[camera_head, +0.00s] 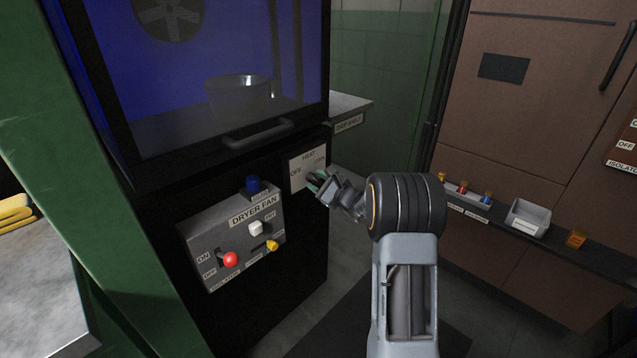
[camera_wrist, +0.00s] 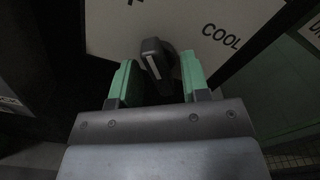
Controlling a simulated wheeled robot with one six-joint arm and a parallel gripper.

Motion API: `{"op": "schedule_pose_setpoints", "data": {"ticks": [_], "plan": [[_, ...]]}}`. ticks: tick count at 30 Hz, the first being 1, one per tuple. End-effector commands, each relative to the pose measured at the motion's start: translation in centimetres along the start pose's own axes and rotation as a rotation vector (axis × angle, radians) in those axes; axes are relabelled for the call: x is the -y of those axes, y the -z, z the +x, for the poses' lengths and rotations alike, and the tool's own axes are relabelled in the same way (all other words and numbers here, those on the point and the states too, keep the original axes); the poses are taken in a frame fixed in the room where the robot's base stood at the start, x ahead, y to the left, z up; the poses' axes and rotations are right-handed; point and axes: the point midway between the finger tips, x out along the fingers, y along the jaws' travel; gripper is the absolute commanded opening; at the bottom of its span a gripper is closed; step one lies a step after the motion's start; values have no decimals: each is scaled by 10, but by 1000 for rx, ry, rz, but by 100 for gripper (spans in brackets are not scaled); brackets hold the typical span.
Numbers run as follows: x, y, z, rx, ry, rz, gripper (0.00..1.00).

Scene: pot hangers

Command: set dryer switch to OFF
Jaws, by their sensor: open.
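The dryer (camera_head: 160,150) is a dark cabinet with a blue-lit window. Its white HEAT plate (camera_head: 301,168) carries OFF at the left; the wrist view shows COOL on the plate (camera_wrist: 205,50). A black knob with a white mark (camera_wrist: 155,62) sits on that plate, its mark running nearly up and down in the wrist view. My gripper (camera_head: 318,184) is in front of the plate. Its green fingers (camera_wrist: 158,82) are open, one on each side of the knob; contact cannot be told. In the head view the gripper hides the knob.
The grey DRYER FAN panel (camera_head: 205,232) left of my gripper has a red-ended lever (camera_head: 230,259) by ON and OFF, a white switch (camera_head: 256,228), and yellow and blue knobs. A door handle (camera_head: 257,134) juts out above. A brown cabinet (camera_head: 540,110) stands right.

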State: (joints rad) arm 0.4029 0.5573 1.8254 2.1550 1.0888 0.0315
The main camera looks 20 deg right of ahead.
Motion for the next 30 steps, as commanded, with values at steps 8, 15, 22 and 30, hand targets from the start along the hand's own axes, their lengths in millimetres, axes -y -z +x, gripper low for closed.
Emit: {"op": "schedule_pose_setpoints", "data": {"ticks": [8,15,22,30], "plan": [[0,1,-24,-1,2,-1,43],[0,1,-45,-1,1,0,43],[0,0,-50,0,1,0,43],[0,0,-51,-1,1,0,43]]}}
